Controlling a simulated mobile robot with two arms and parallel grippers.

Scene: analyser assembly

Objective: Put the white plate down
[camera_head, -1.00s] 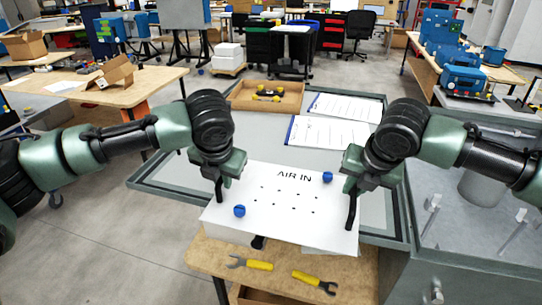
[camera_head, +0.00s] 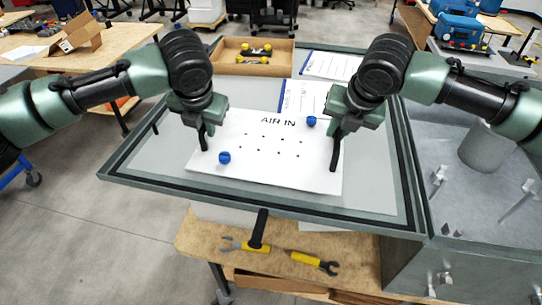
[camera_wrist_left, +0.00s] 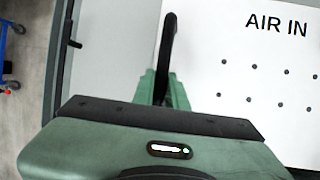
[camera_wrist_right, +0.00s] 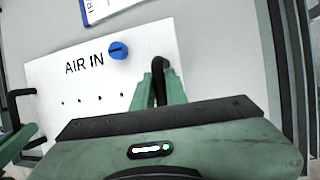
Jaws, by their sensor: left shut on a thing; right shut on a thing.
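The white plate (camera_head: 262,173) is marked "AIR IN" and has small holes and two blue knobs, one at the front left (camera_head: 224,157) and one at the back right (camera_head: 311,121). It is over the grey framed panel (camera_head: 160,160); I cannot tell whether it touches. The plate also shows in the left wrist view (camera_wrist_left: 240,70) and the right wrist view (camera_wrist_right: 70,100).
Printed sheets (camera_head: 303,98) lie behind the plate. A wooden tray (camera_head: 245,68) with yellow-black parts stands at the back. A grey bin area (camera_head: 470,190) lies right.

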